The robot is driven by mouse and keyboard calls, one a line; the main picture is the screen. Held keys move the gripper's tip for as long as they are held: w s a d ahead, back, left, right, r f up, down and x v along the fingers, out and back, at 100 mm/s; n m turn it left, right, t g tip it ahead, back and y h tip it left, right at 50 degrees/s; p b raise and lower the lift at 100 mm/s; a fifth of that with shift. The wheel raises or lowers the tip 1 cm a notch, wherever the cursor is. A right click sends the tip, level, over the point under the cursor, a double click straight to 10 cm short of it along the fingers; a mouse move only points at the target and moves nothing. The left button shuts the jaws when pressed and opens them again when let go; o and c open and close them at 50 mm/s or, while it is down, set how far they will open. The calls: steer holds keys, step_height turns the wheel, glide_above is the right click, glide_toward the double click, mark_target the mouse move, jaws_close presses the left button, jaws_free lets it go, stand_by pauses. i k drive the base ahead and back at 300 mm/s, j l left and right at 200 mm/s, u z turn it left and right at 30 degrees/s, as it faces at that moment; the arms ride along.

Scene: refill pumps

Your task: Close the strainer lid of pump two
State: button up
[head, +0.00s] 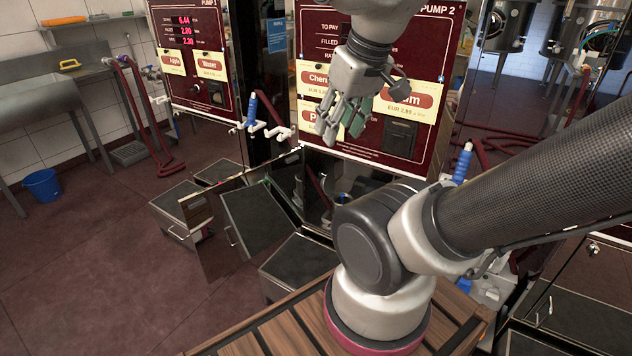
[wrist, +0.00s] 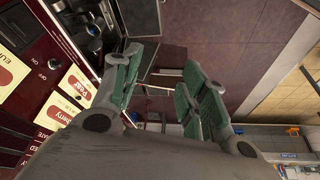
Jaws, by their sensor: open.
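Pump two (head: 445,38) is the dark red panel with price cards in the centre of the head view. Low in front of its base, a dark panel with a metal handle (head: 258,218) stands tilted up, which looks like the strainer lid; its hinge is hard to make out. A black-topped box (head: 300,262) sits beside it. My gripper (head: 343,118) hangs in front of the pump two panel, well above the tilted panel. Its green-padded fingers are apart and empty, as the wrist view also shows (wrist: 160,88).
A thin door or plate (head: 212,238) stands out left of the tilted panel. More black-topped boxes (head: 182,208) lie to its left.

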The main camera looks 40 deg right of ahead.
mark_target(327, 183)
steer(key=i+j+z, duration=0.65)
steer(key=j, duration=0.3)
steer(key=i+j+z, duration=0.25)
steer(key=j+z, duration=0.2)
steer(key=j, duration=0.3)
steer(key=i, duration=0.05)
